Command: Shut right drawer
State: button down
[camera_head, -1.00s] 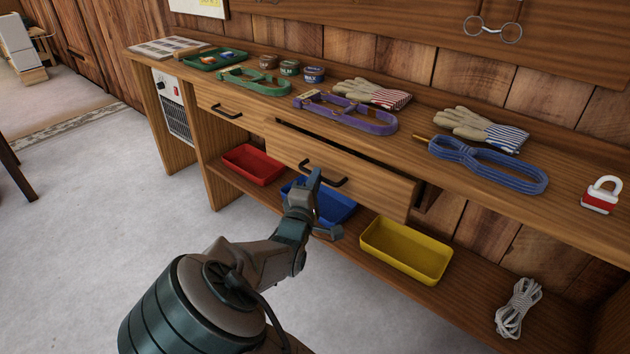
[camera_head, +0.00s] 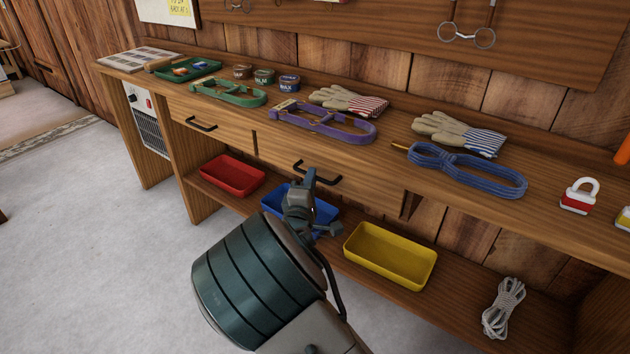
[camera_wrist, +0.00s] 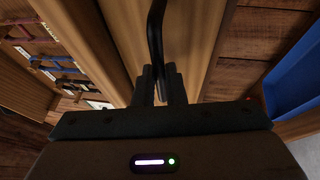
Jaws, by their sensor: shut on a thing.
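The right drawer (camera_head: 363,187) has a wooden front with a black bar handle (camera_head: 318,173). Its front now looks about flush with the bench, with no open gap above it. My gripper (camera_head: 310,178) is at the left part of this handle. In the wrist view my gripper's fingers (camera_wrist: 158,75) are closed around the dark handle (camera_wrist: 155,30), with the drawer front close by. The left drawer (camera_head: 207,126) is beside it, its front also flush with the bench. My arm hides part of the area below the right drawer.
On the shelf below are a red tray (camera_head: 232,187), a blue tray (camera_head: 326,211), a yellow tray (camera_head: 347,245) and a white rope (camera_head: 503,308). The benchtop holds straps, gloves (camera_head: 442,128), tins, a blue rope (camera_head: 470,170) and a padlock (camera_head: 577,203). Grey floor (camera_head: 100,270) is clear at left.

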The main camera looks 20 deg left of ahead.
jog(key=shift+w+r, duration=0.1)
jog(key=c, duration=1.5)
grip_release()
jog(key=shift+w+d, duration=0.1)
jog(key=shift+w, duration=0.05)
jog(key=p+v, duration=0.3)
jog(key=v, duration=1)
jog(key=shift+s, duration=0.4)
jog(key=shift+f, duration=0.25)
